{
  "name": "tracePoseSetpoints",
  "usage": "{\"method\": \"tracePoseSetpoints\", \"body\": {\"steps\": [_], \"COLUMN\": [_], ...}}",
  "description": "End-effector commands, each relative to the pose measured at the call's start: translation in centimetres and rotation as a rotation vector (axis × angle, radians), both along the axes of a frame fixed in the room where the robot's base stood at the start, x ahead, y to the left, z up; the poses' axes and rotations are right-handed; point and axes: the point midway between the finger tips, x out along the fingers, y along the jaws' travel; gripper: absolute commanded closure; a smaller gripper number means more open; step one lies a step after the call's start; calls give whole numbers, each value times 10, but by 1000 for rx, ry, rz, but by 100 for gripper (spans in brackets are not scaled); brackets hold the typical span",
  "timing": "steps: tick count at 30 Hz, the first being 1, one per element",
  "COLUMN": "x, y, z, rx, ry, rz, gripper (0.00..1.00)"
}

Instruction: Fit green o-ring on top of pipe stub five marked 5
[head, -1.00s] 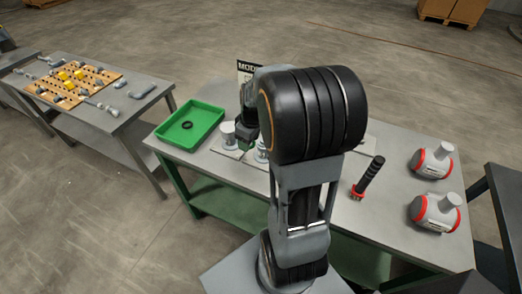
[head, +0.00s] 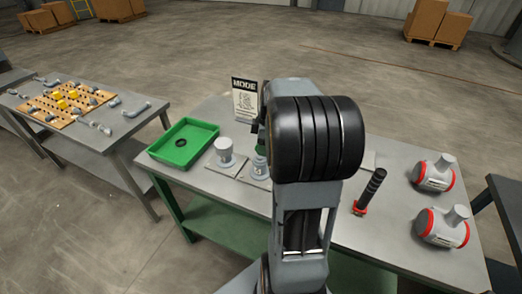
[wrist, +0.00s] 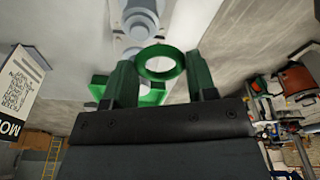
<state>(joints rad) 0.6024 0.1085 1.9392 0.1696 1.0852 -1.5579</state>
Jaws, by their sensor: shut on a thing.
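My gripper (wrist: 160,60) is shut on a green o-ring (wrist: 160,77), held between its two green fingertips in the wrist view. A pale grey pipe stub (wrist: 140,27) shows just past the ring, apart from it in the picture. In the head view, one upright stub (head: 224,150) stands on a plate on the table, and another stub (head: 260,168) stands to its right, partly beside my arm. I cannot read a number 5 on any stub. My arm hides the gripper's fingertips, the ring and any further stubs in the head view.
A green tray (head: 208,128) holding a dark ring (head: 181,143) stands at the table's left. A sign (head: 244,98) stands at the back. A black ribbed post with a red base (head: 371,190) and two grey-and-red fittings (head: 434,176) (head: 441,228) are on the right.

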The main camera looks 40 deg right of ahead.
Motion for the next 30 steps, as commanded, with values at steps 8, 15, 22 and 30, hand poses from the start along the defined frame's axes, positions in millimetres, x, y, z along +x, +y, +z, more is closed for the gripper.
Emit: {"method": "tracePoseSetpoints", "body": {"steps": [8,15,22,30], "x": [22,29,29,29], "y": [-7,-10,-10,-10], "z": [-27,-44,-66,-67], "rx": [0,0,-1,-1], "ry": [0,2,-1,-2], "rz": [1,0,0,0], "gripper": [70,70,70,70]}}
